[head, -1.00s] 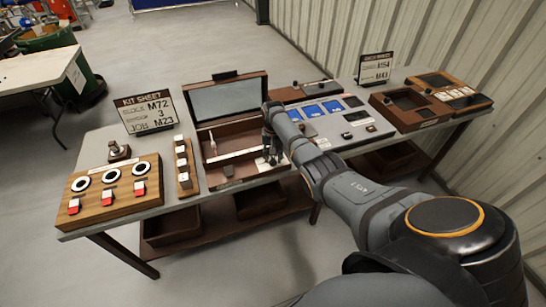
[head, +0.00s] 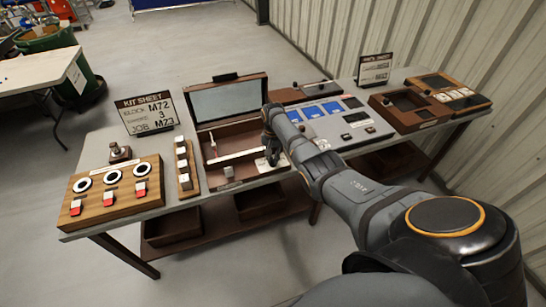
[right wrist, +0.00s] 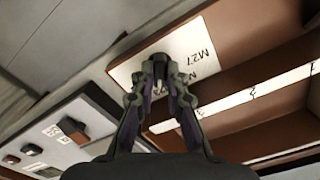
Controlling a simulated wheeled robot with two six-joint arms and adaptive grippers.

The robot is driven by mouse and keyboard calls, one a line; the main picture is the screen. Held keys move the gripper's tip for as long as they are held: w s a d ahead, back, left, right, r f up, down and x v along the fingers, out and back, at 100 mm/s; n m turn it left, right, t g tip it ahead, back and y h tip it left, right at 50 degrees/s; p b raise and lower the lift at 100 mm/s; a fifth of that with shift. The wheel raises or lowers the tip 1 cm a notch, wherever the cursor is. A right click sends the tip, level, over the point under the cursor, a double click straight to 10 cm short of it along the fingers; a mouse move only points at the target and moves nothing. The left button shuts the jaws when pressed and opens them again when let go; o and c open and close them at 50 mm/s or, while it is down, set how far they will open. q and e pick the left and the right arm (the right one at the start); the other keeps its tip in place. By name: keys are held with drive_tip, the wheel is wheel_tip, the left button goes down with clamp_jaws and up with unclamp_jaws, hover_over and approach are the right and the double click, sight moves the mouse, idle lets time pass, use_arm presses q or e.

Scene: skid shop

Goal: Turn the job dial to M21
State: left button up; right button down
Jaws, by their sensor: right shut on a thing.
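The job dial is a dark knob (right wrist: 160,60) on a white plate (right wrist: 128,72) at the right end of the open wooden box (head: 243,174). One plate label reads M27; another is partly covered by my finger, and the dial's pointing direction is hidden. My right gripper (right wrist: 163,78) is shut on the knob, fingers on either side of it. In the head view my right gripper (head: 271,155) reaches down over the white plate (head: 262,164). My left gripper is not in view.
A board with three white rings (head: 106,205) lies at left. A grey panel with blue screens (head: 335,128) is close by my right arm. The box lid (head: 229,100) stands open.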

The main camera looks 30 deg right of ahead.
sight(273, 160)
drive_tip(key=m+p, duration=0.1)
drive_tip(key=m, duration=0.2)
drive_tip(key=shift+m+p, duration=0.35)
drive_tip(key=shift+m, duration=1.65)
drive_tip(key=c, duration=1.4)
unclamp_jaws()
drive_tip(key=shift+o, duration=0.2)
drive_tip(key=shift+r, duration=0.15)
wheel_tip(273, 160, up, 12)
